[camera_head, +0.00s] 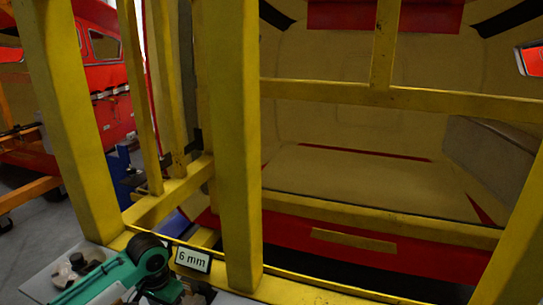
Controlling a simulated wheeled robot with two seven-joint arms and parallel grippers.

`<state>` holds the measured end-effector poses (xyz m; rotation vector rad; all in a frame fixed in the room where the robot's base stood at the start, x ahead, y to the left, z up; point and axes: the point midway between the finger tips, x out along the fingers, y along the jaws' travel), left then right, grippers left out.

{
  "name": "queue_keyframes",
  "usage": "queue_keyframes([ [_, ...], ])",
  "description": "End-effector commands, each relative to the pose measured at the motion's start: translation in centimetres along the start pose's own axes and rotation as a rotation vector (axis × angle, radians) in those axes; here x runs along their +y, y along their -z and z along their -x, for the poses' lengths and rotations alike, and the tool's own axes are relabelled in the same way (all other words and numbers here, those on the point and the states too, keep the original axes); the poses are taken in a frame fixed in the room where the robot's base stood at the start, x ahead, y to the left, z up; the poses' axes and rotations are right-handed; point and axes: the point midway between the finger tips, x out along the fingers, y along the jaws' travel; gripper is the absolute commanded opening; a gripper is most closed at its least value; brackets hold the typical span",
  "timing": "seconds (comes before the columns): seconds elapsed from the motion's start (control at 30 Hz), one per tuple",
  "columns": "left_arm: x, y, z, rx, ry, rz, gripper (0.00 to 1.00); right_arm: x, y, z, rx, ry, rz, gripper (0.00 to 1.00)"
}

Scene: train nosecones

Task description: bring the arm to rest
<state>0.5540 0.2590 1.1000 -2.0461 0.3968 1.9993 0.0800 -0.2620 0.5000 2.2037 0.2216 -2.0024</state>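Neither of my grippers shows in the head view, so I cannot see their position or whether they hold anything. I cannot tell whether anything touches the device.
A yellow frame with a thick upright post (232,150) and a crossbar (420,101) stands close in front. Behind it is a tan and red nosecone (370,185). A grey surface (45,283) holds small items at bottom left. A red train body (105,75) stands farther left.

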Motion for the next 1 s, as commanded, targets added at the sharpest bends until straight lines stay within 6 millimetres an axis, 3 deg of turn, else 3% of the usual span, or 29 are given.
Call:
queue_keyframes([
  [0.27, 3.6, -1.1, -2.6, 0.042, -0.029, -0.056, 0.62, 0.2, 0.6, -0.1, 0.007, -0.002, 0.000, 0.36],
  [0.47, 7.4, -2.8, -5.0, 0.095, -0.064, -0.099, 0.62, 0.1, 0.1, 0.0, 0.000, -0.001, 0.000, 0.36],
  [0.7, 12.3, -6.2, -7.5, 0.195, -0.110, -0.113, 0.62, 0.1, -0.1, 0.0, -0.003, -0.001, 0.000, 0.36],
  [1.0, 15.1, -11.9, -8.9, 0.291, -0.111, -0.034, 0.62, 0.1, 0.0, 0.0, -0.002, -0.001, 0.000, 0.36],
])
